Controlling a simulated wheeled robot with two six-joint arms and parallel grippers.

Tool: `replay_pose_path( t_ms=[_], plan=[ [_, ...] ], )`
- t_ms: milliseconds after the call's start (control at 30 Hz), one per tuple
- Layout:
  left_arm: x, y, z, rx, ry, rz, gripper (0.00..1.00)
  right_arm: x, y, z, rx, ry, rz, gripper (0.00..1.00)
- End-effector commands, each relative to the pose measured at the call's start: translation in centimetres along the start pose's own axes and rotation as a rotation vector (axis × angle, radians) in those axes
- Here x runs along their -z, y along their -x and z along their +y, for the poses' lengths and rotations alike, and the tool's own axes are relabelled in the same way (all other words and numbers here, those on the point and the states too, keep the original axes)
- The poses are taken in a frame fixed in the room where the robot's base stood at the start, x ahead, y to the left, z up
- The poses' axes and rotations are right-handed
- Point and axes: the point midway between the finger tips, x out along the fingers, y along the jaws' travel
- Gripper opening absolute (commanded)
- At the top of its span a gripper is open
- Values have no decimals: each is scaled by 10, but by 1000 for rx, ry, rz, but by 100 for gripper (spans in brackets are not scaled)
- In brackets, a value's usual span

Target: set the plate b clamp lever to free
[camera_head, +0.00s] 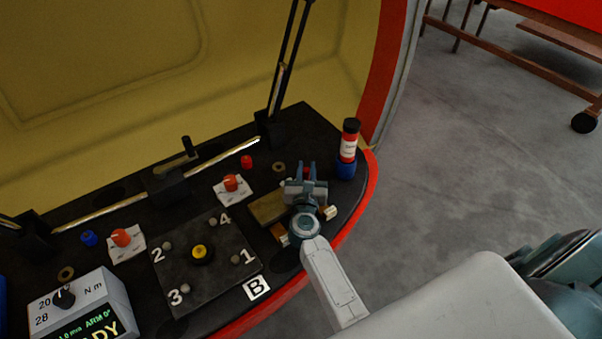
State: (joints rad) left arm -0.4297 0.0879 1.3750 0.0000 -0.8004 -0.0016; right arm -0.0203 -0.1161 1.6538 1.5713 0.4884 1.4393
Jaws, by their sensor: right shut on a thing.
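Plate B is a dark square plate (185,285) with a yellow-topped knob in its middle, studs numbered 1 to 4, and a white B label (257,288) at its front right corner. My right gripper (306,170) is at the right end of the black deck, beyond the brass block, with its fingers pointing away. A small red thing (308,171) shows between its fingers, mostly hidden; I cannot tell whether it is the clamp lever. Red-orange knobs on white labelled bases stand behind plate B (231,183) and to its left (121,237). My left gripper is not in view.
A brass block (268,208) lies left of my right gripper. A red-and-white bottle (349,142) in a blue holder stands close to its right. A rail with a black carriage (170,187) crosses behind plate B. A grey display box (110,290) stands front left.

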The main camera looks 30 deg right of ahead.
Motion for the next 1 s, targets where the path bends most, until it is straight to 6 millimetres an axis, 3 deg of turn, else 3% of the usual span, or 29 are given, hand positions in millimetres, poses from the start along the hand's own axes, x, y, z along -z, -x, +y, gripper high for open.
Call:
replay_pose_path(
  t_ms=[300,833,867,933,1000],
  plan=[
    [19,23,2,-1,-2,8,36,2,6,-6,117,0,1,0],
    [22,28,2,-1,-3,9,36,2,8,-8,141,1,3,0],
    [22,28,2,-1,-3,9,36,2,8,-8,141,1,3,21],
    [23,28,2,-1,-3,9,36,2,8,-8,141,1,3,35],
    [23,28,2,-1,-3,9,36,1,8,-8,140,1,2,39]
  ],
)
